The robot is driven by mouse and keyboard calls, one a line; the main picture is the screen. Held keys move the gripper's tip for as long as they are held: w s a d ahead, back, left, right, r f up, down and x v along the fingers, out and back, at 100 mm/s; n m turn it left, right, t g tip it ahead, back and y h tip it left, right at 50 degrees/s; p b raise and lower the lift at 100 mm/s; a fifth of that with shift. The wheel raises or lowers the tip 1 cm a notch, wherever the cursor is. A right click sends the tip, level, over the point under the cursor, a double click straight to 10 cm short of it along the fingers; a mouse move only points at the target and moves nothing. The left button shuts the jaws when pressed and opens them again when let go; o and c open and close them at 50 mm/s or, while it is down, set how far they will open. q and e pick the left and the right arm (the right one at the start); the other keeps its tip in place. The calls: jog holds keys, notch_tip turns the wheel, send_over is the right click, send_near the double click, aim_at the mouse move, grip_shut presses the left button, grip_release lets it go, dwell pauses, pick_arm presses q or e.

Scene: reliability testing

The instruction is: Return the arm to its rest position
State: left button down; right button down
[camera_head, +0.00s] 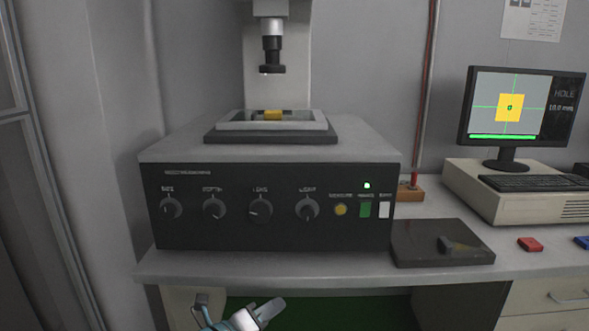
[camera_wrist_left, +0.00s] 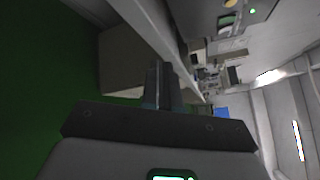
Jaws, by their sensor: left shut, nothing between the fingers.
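My left gripper (camera_head: 268,309) shows at the bottom edge of the head view, below the front edge of the bench and in front of it. Only a small part of it and of my arm is in that view. In the left wrist view its two fingers (camera_wrist_left: 162,78) lie together, shut, with nothing between them. The bench edge (camera_wrist_left: 153,38) runs close past the fingers in that view. My right gripper is in neither view.
A measuring machine (camera_head: 275,206) with knobs stands on the bench (camera_head: 330,265); a yellow block (camera_head: 273,115) lies on its stage under the lens. To the right are a dark pad (camera_head: 418,248), a red block (camera_head: 530,244) and a monitor (camera_head: 520,110). Green floor (camera_wrist_left: 45,70) lies below.

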pick_arm(q)
jog(key=s+a+f+n+g+y, duration=0.25)
jog(key=f+n, duration=0.35)
jog(key=f, duration=1)
jog(key=s+a+f+n+g+y, duration=0.2)
jog(key=s+f+n+g, duration=0.1)
jog(key=s+f+n, duration=0.6)
jog(key=s+a+f+n+g+y, duration=0.2)
jog(key=s+f+n+g, duration=0.2)
jog(key=s+f+n, duration=0.45)
jog(key=s+f+n+g, duration=0.1)
jog(key=s+n+g, duration=0.1)
jog(key=s+n, duration=0.75)
notch_tip(320, 180, up, 23)
jog(key=n+p, duration=0.1)
jog(key=p, duration=2.2)
jog(key=shift+a, duration=0.25)
jog(key=shift+s+g, duration=0.1)
jog(key=shift+g, duration=0.15)
